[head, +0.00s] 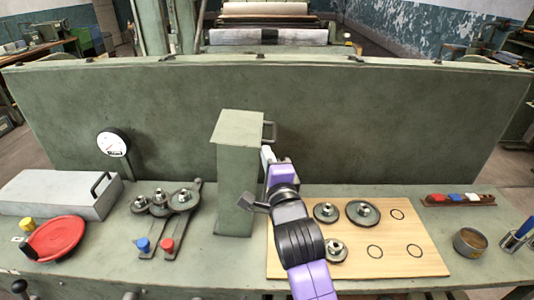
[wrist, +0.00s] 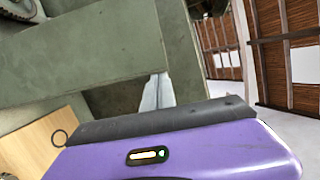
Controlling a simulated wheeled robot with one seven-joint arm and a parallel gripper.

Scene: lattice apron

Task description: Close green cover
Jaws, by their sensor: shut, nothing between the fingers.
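The green cover (head: 237,180) stands as a tall, narrow box shape on the bench, left of the wooden board. Its flat top flares toward the viewer, and a dark handle (head: 270,132) sticks out at its upper right. My gripper (head: 266,153) is shut and empty, at the cover's right side just below the handle. I cannot tell whether it touches the cover. In the wrist view, green surfaces (wrist: 80,65) fill the upper left, close to the pale fingers (wrist: 156,92). The cover's hinge is not clearly visible.
A long green back panel (head: 390,120) rises behind. Gears on arms (head: 160,203) lie left, with a red disc (head: 57,238) and a grey box with a handle (head: 60,193). The wooden board (head: 400,262) with gears lies right, near a round tin (head: 470,243).

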